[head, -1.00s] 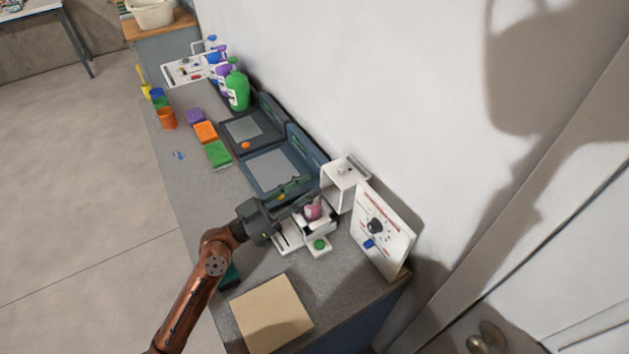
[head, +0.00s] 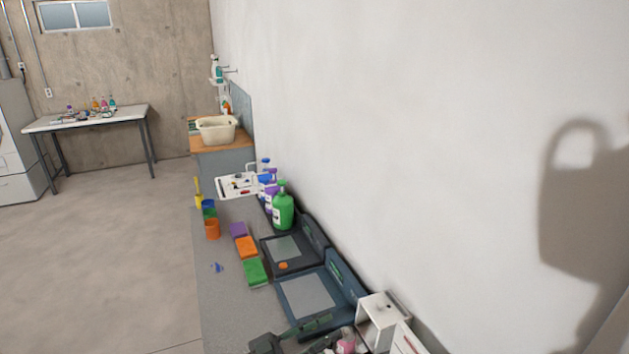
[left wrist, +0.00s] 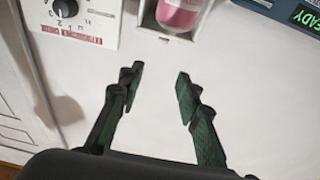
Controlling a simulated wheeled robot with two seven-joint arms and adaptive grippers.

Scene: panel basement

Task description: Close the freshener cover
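The freshener is low in the head view. Its white box-like cover (head: 378,318) stands raised beside the pink bottle (head: 346,343), so it looks open. The lower part of the freshener is cut off by the bottom edge. My left gripper (head: 322,333) is just left of the bottle, its fingers spread. In the left wrist view the left gripper (left wrist: 156,78) is open with nothing between its fingers. The pink bottle (left wrist: 180,14) sits in a white holder beyond the fingertips, partly cut off at the top. My right gripper is not in view.
A white dial panel (left wrist: 82,22) shows in the left wrist view. Two dark open cases (head: 322,318) (head: 272,262), sponges (head: 246,247) and a green bottle (head: 283,208) line the counter beyond my gripper. The wall runs along the right.

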